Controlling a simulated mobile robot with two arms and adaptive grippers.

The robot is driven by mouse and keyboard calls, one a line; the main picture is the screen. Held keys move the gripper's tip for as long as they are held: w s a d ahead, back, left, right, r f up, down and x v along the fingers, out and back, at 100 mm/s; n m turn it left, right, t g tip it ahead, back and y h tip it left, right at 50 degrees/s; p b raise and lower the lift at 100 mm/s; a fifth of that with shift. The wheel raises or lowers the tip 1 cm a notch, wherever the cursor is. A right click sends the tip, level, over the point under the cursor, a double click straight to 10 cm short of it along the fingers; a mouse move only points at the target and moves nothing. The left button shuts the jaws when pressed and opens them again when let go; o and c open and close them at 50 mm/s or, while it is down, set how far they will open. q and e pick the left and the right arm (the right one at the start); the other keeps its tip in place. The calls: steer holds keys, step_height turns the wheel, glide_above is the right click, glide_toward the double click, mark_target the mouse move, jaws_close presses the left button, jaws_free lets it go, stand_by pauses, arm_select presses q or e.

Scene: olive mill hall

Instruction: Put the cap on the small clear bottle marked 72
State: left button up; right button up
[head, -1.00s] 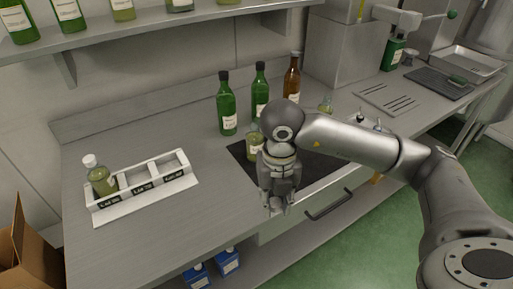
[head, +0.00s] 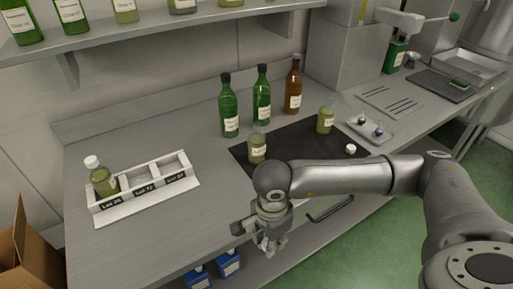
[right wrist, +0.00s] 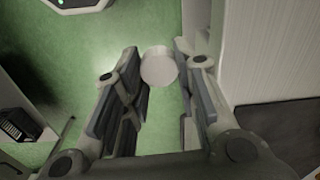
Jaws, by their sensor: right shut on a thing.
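A third small bottle (head: 103,181), with a white cap on, stands in the rack's left compartment. The bottle labels are too small to read, so I cannot tell which is 72. My left gripper is out of view.
The white three-slot rack (head: 128,208) has two empty compartments. The dark mat (head: 300,140) carries another white cap (head: 350,149) at its right. Tall green and brown bottles (head: 262,97) stand behind. A small tray (head: 371,127) lies right. The counter between rack and mat is clear.

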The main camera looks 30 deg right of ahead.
steer(key=s+a+f+n, duration=0.1)
steer(key=s+f+n, duration=0.2)
steer(key=n, duration=1.3)
step_height(320, 180, down, 3)
steer(key=shift+s+r, duration=0.1)
steer(key=shift+s, duration=0.3)
steer(key=shift+a, duration=0.1)
